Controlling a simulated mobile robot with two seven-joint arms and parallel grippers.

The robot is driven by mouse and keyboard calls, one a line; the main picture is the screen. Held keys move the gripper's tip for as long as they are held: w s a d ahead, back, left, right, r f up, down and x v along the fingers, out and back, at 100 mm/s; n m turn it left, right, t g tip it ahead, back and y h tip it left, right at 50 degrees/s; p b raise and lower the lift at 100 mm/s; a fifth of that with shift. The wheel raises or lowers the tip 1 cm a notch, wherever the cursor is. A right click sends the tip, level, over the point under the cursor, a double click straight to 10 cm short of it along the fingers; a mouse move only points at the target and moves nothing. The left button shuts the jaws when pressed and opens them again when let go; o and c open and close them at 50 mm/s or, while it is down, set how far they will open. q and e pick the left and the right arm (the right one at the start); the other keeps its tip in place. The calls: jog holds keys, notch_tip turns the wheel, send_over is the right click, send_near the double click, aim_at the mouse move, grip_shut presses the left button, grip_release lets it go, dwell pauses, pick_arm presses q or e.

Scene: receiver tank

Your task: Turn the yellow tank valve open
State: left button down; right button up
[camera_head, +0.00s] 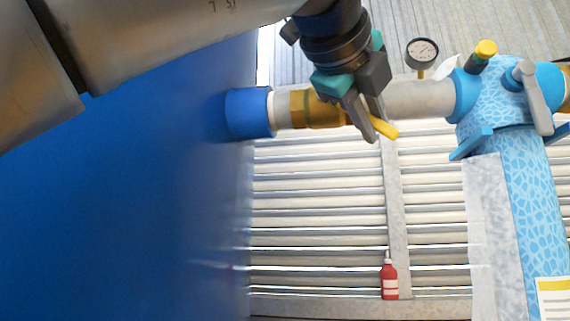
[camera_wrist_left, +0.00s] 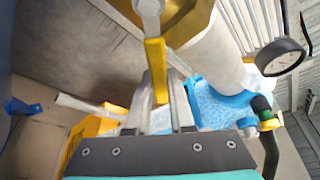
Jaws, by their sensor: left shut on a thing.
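The yellow valve handle (camera_head: 387,129) sticks out from the brass valve body (camera_head: 318,109) on the pale pipe that joins the blue tank. My left gripper (camera_head: 373,126) comes down from above and is shut on the handle, with the handle's yellow end showing past the fingers. In the left wrist view the handle (camera_wrist_left: 155,62) runs between the two fingers (camera_wrist_left: 160,95), below the brass body (camera_wrist_left: 186,18). The handle's inner part is hidden by the fingers in the head view. My right gripper is in neither view.
The large blue tank (camera_head: 120,190) fills the left. A pressure gauge (camera_head: 422,53) stands on the pipe close right of the gripper. A blue patterned fitting (camera_head: 497,92) with a grey lever (camera_head: 534,95) is further right. A red bottle (camera_head: 389,278) stands below.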

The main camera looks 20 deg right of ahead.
pick_arm(q)
jog(key=c, duration=0.8)
grip_release()
jog(key=shift+a, duration=0.1)
jog(key=shift+s+a+b, duration=0.25)
jog(key=shift+s+b, duration=0.05)
jog(key=shift+b, duration=0.1)
jog(key=shift+a+f+b+v, duration=0.1)
jog(key=shift+f+b+v, duration=0.6)
jog(key=shift+v, duration=1.3)
jog(key=shift+a+f+b+v, duration=0.1)
jog(key=shift+f+b+v, duration=0.1)
jog(key=shift+b+v, duration=1.35)
jog(key=shift+a+f+b+v, duration=0.1)
jog(key=shift+f+b+v, duration=0.35)
jog(key=shift+v, duration=2)
jog(key=shift+s, duration=0.15)
jog(key=shift+c, duration=0.2)
